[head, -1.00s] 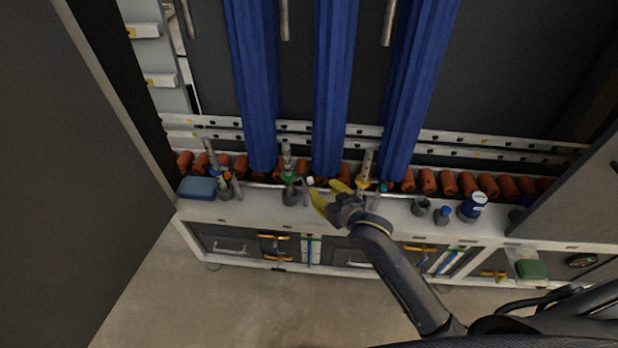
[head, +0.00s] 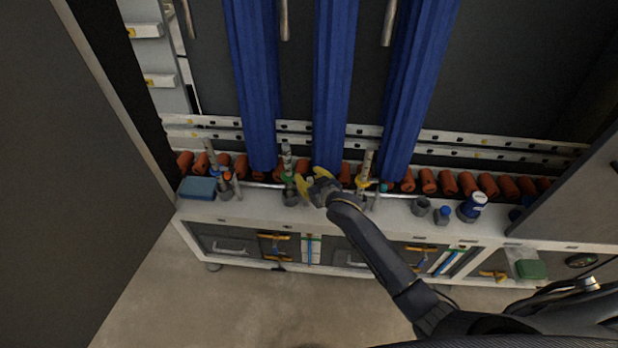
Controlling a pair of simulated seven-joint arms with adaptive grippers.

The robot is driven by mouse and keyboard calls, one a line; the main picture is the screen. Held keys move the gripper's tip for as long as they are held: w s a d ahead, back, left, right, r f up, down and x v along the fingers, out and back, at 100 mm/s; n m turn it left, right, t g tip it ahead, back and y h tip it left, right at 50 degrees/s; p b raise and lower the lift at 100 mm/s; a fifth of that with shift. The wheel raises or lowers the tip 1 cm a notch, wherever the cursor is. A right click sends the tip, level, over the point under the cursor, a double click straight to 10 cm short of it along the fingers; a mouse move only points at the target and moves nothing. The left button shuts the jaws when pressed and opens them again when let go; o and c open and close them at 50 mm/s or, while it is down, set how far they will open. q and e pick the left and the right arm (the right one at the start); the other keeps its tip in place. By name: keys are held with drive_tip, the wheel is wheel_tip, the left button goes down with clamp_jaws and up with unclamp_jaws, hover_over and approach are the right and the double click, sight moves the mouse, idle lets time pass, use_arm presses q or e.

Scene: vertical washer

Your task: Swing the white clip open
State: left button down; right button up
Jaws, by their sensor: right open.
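My right gripper (head: 305,182), with yellow fingers, is over the white ledge of the washer, beside the middle valve fitting with a green part (head: 288,176). Its fingers are open, and no object shows between them. I cannot make out the white clip for certain; a small white-and-red piece just right of the middle fitting is now covered by the gripper. My left gripper is not in the view.
Blue vertical tubes (head: 334,90) rise behind the ledge (head: 400,223). Other fittings stand left (head: 219,168) and right (head: 363,178). A dark door (head: 75,190) fills the left.

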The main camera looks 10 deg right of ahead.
drive_tip(key=shift+c, duration=0.2)
clamp_jaws()
drive_tip(key=shift+d, duration=0.1)
drive_tip(key=shift+w+d+n+y, duration=0.1)
drive_tip(key=shift+d+n+y, duration=0.05)
drive_tip(key=shift+n+y, duration=0.35)
drive_tip(key=shift+w+d+n+g+y, duration=0.1)
drive_tip(key=shift+n+g+y, duration=0.7)
drive_tip(key=shift+n+y, duration=0.45)
